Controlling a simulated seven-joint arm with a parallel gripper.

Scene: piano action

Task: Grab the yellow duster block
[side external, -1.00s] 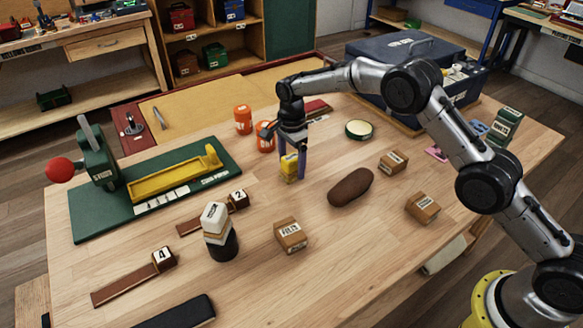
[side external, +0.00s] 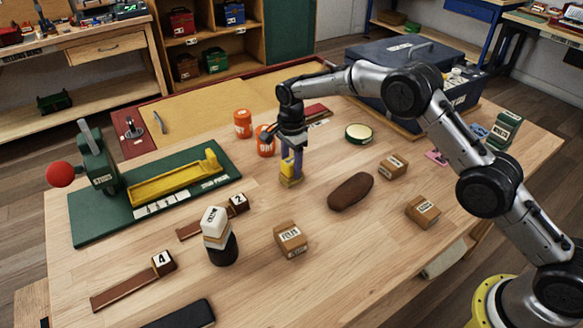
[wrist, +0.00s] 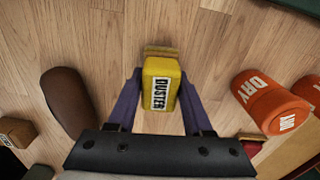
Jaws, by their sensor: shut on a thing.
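The yellow duster block (side external: 287,169) stands upright near the middle of the wooden table, with a tan layer at its bottom. In the wrist view the block (wrist: 160,85) shows its "DUSTER" label between the two purple fingers. My gripper (side external: 291,166) points down from above and is shut on the block, one finger on each side. The wrist view shows both fingers of my gripper (wrist: 161,92) against its sides. I cannot tell whether the block's bottom is clear of the table.
Two orange canisters (side external: 243,124) stand behind left of the block. A brown oblong pad (side external: 351,191) lies to its right, with small brown boxes (side external: 291,239) around. A green press with a yellow tray (side external: 176,180) is at left. Bare table lies in front of the block.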

